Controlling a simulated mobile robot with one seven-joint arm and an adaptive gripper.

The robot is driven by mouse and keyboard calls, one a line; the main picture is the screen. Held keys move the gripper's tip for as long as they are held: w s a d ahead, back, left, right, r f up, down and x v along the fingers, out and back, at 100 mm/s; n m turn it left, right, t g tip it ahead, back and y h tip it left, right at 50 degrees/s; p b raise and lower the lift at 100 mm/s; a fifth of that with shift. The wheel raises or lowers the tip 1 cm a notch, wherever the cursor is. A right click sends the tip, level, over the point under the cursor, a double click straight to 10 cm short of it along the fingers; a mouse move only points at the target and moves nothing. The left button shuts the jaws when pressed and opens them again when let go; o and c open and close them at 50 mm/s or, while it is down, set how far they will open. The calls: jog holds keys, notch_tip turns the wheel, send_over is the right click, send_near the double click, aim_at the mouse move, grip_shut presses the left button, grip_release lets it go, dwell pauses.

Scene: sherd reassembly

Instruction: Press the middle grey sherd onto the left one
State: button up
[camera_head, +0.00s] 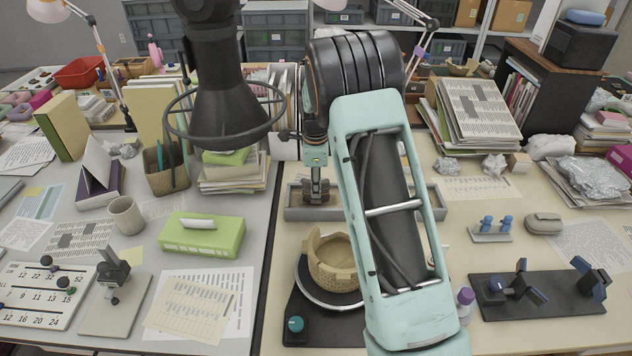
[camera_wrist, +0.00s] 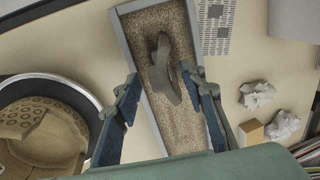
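A sand-filled tray (camera_head: 297,213) lies at the middle of the bench, and its sand shows in the wrist view (camera_wrist: 133,30). Dark grey sherd material (camera_wrist: 162,72) stands in the sand; it looks like a narrow piece with a curved piece against it, but I cannot tell whether these are one or two. No clearly separate left, middle and right sherds show. My gripper (camera_head: 316,190) is over the tray. In the wrist view its blue-padded fingers (camera_wrist: 163,95) are open and empty, one each side of the grey material. My arm hides part of the tray in the head view.
A tan, broken-rimmed vessel (camera_head: 334,258) sits on a round turntable left of the tray in the wrist view. A black lamp hangs at upper left (camera_head: 226,115). Crumpled paper (camera_head: 494,165) and a black clamp stand (camera_head: 540,300) are at right. A green box (camera_head: 203,235) is at left.

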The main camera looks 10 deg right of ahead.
notch_tip(320, 180, up, 12)
jog(key=s, duration=0.2)
jog(key=shift+a, duration=0.2)
